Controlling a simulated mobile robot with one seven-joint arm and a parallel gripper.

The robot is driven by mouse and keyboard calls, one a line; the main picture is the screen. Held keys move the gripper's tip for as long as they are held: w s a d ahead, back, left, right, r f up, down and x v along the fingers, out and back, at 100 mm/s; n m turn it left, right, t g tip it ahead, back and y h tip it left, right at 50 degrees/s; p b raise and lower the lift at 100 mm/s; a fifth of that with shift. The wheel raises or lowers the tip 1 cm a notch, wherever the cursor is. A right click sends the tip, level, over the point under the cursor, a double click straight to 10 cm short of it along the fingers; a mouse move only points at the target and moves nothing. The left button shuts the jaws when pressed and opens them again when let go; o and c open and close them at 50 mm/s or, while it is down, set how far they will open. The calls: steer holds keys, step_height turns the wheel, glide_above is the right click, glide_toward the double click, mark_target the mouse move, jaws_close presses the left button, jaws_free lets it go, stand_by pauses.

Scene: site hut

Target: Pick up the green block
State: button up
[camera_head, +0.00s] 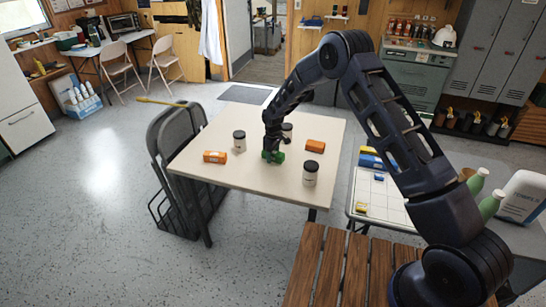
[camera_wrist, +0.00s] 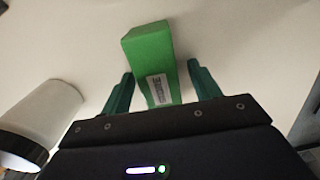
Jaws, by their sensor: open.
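The green block (camera_wrist: 150,50) lies on the pale tabletop with a small white label on its near end. In the wrist view it sits between the two dark green fingers of my gripper (camera_wrist: 160,70), with a gap showing on each side. The fingers are open. In the head view my gripper (camera_head: 271,151) is low over the middle of the table, and only a small green patch shows at its tip; I cannot tell block from fingers there.
On the table (camera_head: 225,178), a jar (camera_head: 239,143) and an orange box (camera_head: 215,157) stand left. Another jar (camera_head: 287,128) is behind my gripper, an orange box (camera_head: 315,147) right, and a jar (camera_head: 310,176) at front right. A white jar (camera_wrist: 45,115) is close left in the wrist view.

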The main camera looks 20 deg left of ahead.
steer(key=c, duration=1.1)
steer(key=shift+c, duration=0.2)
steer(key=shift+r, duration=0.1)
